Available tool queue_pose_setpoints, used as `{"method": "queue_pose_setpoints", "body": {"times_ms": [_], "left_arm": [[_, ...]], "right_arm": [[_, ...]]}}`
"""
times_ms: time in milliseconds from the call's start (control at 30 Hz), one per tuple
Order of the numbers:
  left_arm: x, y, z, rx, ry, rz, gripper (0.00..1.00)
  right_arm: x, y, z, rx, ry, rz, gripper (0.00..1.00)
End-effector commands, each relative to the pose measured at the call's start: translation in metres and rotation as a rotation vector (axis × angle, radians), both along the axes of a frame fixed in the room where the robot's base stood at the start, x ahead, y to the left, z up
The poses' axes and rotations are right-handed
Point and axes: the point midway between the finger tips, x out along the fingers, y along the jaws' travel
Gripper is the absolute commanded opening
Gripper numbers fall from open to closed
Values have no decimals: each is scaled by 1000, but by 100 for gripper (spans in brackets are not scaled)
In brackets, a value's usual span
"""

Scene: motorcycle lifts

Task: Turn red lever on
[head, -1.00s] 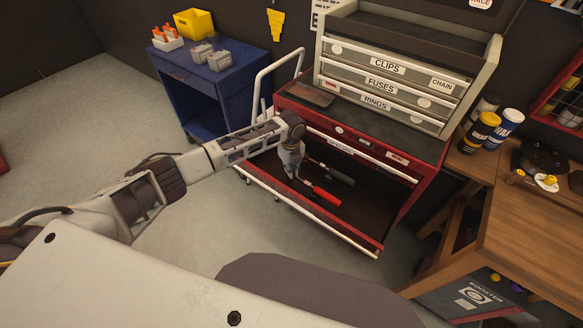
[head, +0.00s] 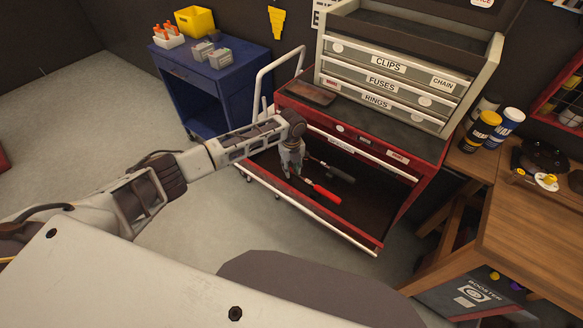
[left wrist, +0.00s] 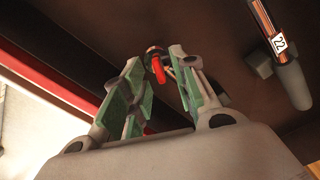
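A red-handled lever or tool (head: 325,195) with a thin metal shaft lies in the open bottom drawer of the red cabinet. A second one with a dark handle (head: 338,175) lies behind it. My left gripper (head: 292,175) points down into the drawer, just left of the red handle, near the shaft end. In the left wrist view its two green-padded fingers (left wrist: 157,75) stand apart. A red part (left wrist: 155,65) shows in the gap near the fingertips; I cannot tell whether it touches them. My right gripper is not in view.
The red cabinet (head: 425,180) carries a grey drawer unit labelled clips, fuses and rings. A blue cart (head: 215,85) stands at the left and a wooden bench (head: 530,225) at the right. A grey-handled piece marked 22 (left wrist: 290,80) lies beside the gripper.

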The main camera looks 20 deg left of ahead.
Motion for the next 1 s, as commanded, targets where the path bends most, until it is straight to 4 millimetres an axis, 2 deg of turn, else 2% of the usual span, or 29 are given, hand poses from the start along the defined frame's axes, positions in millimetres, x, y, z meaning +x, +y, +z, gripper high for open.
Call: {"method": "queue_pose_setpoints", "body": {"times_ms": [467,667,1000], "left_arm": [[1,0,7,0,-1,1,29],[1,1,26,0,-2,1,29],[1,0,76,-1,-2,1,29]], "right_arm": [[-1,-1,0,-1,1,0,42],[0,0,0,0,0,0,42],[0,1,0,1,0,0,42]]}}
